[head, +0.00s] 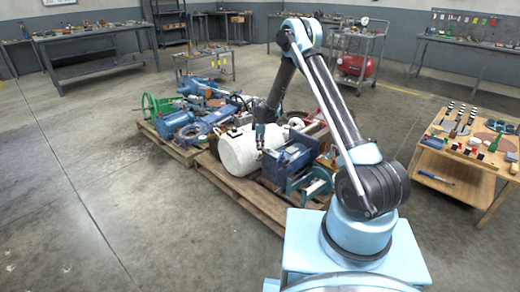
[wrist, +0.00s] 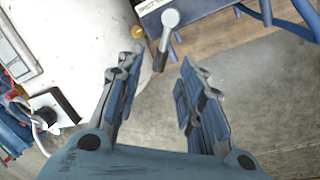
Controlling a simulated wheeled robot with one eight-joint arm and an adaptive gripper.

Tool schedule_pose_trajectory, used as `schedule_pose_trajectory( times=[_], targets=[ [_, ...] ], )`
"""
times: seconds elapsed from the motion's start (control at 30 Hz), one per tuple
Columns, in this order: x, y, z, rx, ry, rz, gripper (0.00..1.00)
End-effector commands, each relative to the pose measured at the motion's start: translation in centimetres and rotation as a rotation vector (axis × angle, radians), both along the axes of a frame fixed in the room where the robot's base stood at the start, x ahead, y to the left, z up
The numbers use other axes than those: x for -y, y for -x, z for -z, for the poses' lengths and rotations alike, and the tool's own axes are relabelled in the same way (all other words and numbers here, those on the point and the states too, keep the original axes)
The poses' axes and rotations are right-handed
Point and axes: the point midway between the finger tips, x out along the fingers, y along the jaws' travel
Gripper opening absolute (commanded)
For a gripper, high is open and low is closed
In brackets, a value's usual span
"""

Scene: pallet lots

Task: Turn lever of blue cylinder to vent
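In the wrist view my gripper (wrist: 158,68) is open, its two blue-grey fingers spread apart with nothing held between them. A light grey lever (wrist: 168,32) with a round end and a dark tip sits just beyond the fingertips, its tip pointing down into the gap. In the head view my gripper (head: 261,137) hangs between the white tank and a blue unit (head: 288,160) on the near pallet. The lever cannot be made out there.
A white tank (head: 238,152) stands close to the left of my gripper. Blue machine parts crowd the wooden pallets (head: 237,186). A tool table (head: 452,165) is at right; the floor at left is clear.

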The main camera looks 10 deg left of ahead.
Motion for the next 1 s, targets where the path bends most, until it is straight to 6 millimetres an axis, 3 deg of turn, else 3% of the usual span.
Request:
schedule_pose_trajectory(
  times=[0.3, 0.7, 0.73, 0.87, 1.0],
  targets=[
    [-0.1, -0.6, 3.3, 0.000, 0.000, 0.000, 0.35],
    [-0.1, -0.7, 3.8, 0.000, 0.000, 0.000, 0.35],
    [-0.1, -0.7, 3.8, 0.000, 0.000, 0.000, 0.33],
    [-0.1, -0.7, 3.8, 0.000, 0.000, 0.000, 0.03],
    [-0.1, -0.7, 3.8, 0.000, 0.000, 0.000, 0.00]
  ],
)
